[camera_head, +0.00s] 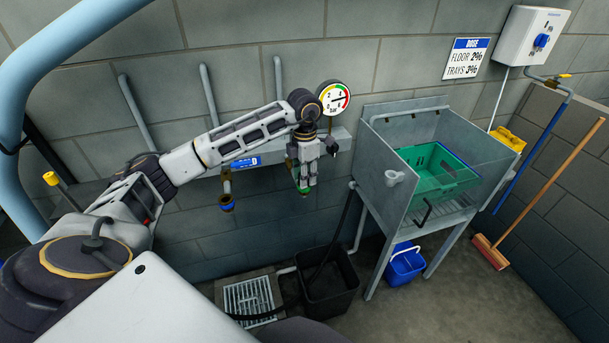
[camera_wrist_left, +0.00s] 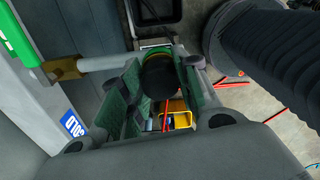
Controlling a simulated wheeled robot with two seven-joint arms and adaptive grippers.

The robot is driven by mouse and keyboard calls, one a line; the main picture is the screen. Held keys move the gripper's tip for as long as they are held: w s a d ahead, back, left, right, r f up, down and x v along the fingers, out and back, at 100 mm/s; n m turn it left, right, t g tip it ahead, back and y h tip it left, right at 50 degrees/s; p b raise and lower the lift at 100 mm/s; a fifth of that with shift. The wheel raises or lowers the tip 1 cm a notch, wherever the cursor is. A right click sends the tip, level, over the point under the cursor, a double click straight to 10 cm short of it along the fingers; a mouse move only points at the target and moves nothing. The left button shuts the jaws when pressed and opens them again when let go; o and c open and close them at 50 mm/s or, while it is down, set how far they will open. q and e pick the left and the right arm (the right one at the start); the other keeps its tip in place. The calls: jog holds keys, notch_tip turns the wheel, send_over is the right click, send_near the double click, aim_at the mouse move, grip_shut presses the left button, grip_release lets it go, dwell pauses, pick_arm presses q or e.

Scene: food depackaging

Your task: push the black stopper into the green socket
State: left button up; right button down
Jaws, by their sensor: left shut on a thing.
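My left gripper (camera_head: 304,180) is at the wall pipes, pointing down in the head view. Its fingers (camera_wrist_left: 158,92) are closed around a dark round piece, the black stopper (camera_wrist_left: 158,80), in the left wrist view. A green and yellow ring, part of the green socket (camera_wrist_left: 153,55), shows right against the stopper. In the head view a bit of the green socket (camera_head: 304,190) shows at the fingertips; the gripper hides most of it. I cannot tell how deep the stopper sits. My right gripper is not in view.
A blue socket (camera_head: 227,203) hangs on the pipe to the left. A pressure gauge (camera_head: 334,97) is on the wall behind. Below are a black bin (camera_head: 328,290) and a floor drain (camera_head: 248,298). A metal sink (camera_head: 400,215) with a green crate (camera_head: 435,175) stands right.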

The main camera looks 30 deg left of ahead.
pick_arm(q)
jog(key=shift+f, duration=0.1)
jog(key=o, duration=1)
jog(key=shift+r, duration=6)
